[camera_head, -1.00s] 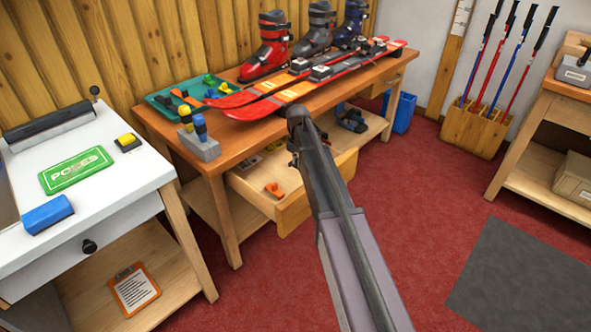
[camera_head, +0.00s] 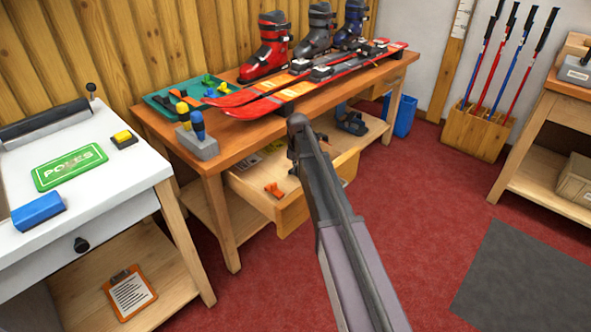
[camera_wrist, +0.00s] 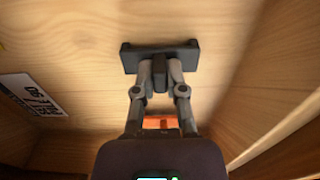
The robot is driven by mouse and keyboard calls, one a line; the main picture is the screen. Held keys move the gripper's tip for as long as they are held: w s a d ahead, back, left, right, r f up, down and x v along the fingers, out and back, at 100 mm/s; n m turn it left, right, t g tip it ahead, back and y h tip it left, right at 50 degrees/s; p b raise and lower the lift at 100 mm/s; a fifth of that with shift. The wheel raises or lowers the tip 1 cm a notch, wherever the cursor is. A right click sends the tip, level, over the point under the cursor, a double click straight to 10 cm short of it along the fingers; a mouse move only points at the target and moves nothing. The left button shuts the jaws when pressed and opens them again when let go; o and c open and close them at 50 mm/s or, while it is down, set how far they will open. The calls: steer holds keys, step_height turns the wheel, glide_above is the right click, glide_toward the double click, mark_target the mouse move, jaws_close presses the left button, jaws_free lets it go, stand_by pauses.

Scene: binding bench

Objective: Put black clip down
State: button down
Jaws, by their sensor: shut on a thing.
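The black clip (camera_wrist: 185,55) shows in the wrist view as a dark bar with a stem. My gripper (camera_wrist: 160,80) is shut on its stem. Under and around it is the pale wooden floor of the open drawer (camera_wrist: 80,55). I cannot tell whether the clip touches that floor. An orange clip (camera_head: 274,190) lies in the drawer's front left; an orange piece also shows behind my fingers in the wrist view (camera_wrist: 160,122).
A white label (camera_wrist: 32,95) lies at the left in the wrist view. Skis (camera_head: 310,85), boots and a green tray (camera_head: 165,98) are on the bench top above the drawer.

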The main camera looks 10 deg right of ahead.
steer(key=c, duration=0.7)
jaws_free()
steer(key=shift+f, duration=0.1)
step_height(320, 180, up, 12)
steer(key=p, duration=1.2)
steer(key=shift+r, duration=0.2)
